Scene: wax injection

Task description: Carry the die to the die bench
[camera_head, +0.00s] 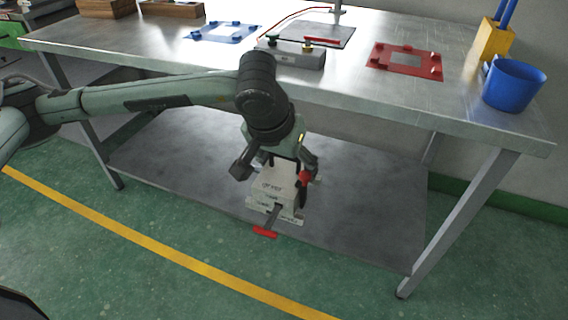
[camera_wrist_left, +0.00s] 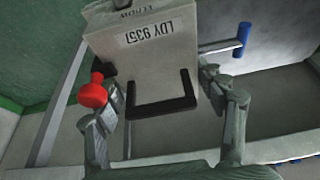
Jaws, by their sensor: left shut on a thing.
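The die (camera_head: 275,190) is a pale grey block with a dark printed label, a red knob at its side and a red T-handle low at the front. In the left wrist view, the die (camera_wrist_left: 150,45) shows a black handle, the red knob and a blue T-handle. My left gripper (camera_head: 282,165) is shut on the die from above, and its fingers (camera_wrist_left: 160,95) flank the die in the wrist view. The die hangs in front of the steel bench (camera_head: 150,52), below its top and over the lower shelf's front edge as seen. My right gripper is not in view.
On the bench top are a blue frame (camera_head: 222,32), a red frame (camera_head: 378,58), a grey block with fittings (camera_head: 290,58), a dark plate (camera_head: 325,36), a blue cup (camera_head: 513,86) and a yellow holder (camera_head: 494,40). The lower shelf (camera_head: 370,190) looks bare.

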